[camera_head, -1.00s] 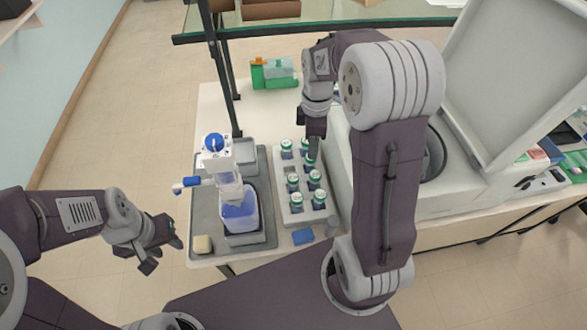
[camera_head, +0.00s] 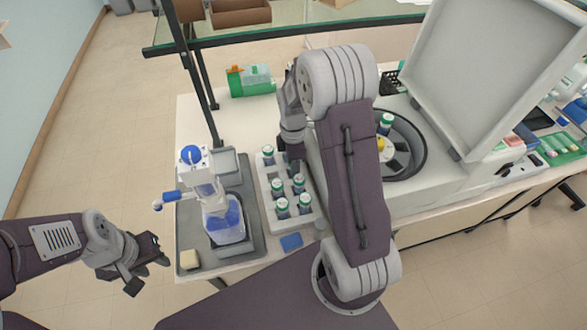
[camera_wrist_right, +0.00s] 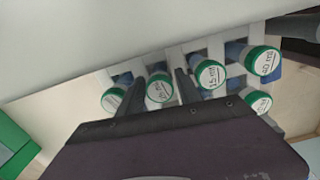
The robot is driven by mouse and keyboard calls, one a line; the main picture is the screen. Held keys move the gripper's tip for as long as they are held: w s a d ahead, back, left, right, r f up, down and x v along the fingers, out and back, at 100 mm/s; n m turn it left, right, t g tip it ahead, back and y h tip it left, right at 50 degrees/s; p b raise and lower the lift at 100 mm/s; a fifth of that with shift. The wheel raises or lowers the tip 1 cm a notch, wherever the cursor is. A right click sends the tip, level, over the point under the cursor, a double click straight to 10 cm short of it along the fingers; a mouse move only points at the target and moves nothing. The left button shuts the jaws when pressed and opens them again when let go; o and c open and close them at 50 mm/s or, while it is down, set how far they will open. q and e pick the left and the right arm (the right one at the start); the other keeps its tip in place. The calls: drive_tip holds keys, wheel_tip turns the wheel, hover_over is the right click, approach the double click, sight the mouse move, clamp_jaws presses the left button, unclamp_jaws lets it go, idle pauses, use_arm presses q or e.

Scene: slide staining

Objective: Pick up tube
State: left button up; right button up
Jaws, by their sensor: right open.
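Several tubes with green-rimmed white caps stand in a white rack (camera_head: 270,212) in the head view; one tube (camera_head: 268,155) is at its far left corner. My right gripper (camera_head: 293,163) is low over the far right part of the rack and hides what is below it. In the right wrist view my right gripper (camera_wrist_right: 160,82) is open, its dark fingers either side of one capped tube (camera_wrist_right: 160,88). Other tubes (camera_wrist_right: 210,74) stand close to the right. My left gripper (camera_head: 150,266) is open and empty, off the table's left side.
A centrifuge (camera_head: 418,165) with its lid (camera_head: 485,70) raised stands right of the rack; a green-capped tube (camera_head: 387,120) is in it. A grey tray (camera_head: 252,225) with a blue bottle (camera_head: 226,222) is left of the rack. A blue block (camera_head: 291,242) lies in front.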

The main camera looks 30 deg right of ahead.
clamp_jaws()
wheel_tip(320, 180, up, 10)
idle(0.5)
